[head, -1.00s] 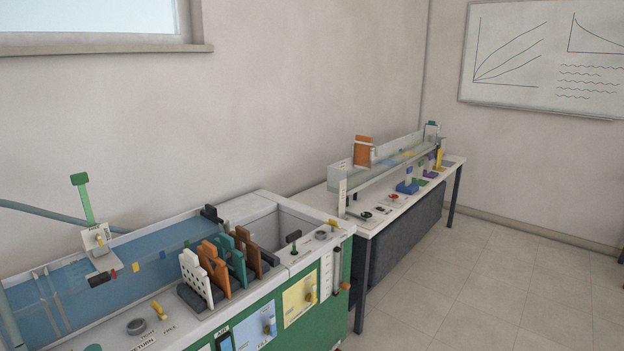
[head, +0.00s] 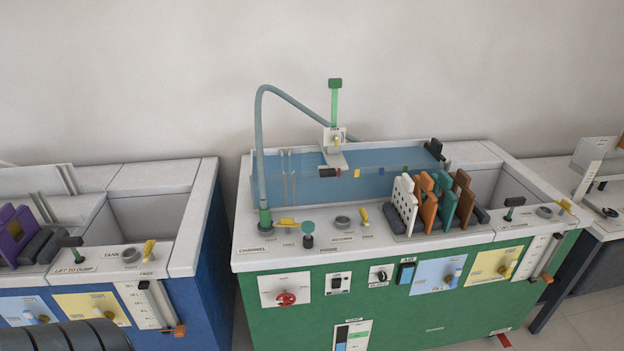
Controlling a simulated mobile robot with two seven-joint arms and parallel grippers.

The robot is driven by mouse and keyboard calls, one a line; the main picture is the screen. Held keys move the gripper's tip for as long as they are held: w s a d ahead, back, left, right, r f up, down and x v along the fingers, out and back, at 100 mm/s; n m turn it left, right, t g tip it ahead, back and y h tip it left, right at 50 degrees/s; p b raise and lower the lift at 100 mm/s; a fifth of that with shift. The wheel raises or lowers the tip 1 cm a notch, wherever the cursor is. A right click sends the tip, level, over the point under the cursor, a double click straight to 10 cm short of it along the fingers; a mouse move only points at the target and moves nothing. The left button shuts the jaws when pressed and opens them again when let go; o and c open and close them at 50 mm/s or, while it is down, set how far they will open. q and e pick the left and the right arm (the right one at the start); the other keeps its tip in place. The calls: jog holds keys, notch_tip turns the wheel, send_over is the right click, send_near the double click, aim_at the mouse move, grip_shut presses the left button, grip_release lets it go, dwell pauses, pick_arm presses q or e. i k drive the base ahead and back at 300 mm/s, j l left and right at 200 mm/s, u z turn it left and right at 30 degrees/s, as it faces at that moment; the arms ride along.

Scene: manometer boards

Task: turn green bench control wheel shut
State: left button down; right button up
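The green bench (head: 420,310) stands in the middle of the head view, with a white-grey top and a green front. A red wheel (head: 286,298) sits on a white square plate at the left of its front face. Small lettering on the plate is too small to read. The wheel is in plain sight and nothing touches it. How far it is turned cannot be told. Neither of my grippers is in view.
A blue bench (head: 210,290) stands to the left, with a narrow gap between the two. A grey hose (head: 262,140) arches over the green bench's tank. Upright coloured plates (head: 427,205) stand in a rack on its top. A white table (head: 605,225) is at right.

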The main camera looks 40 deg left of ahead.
aim_at(286, 299)
jog(key=u, duration=1.45)
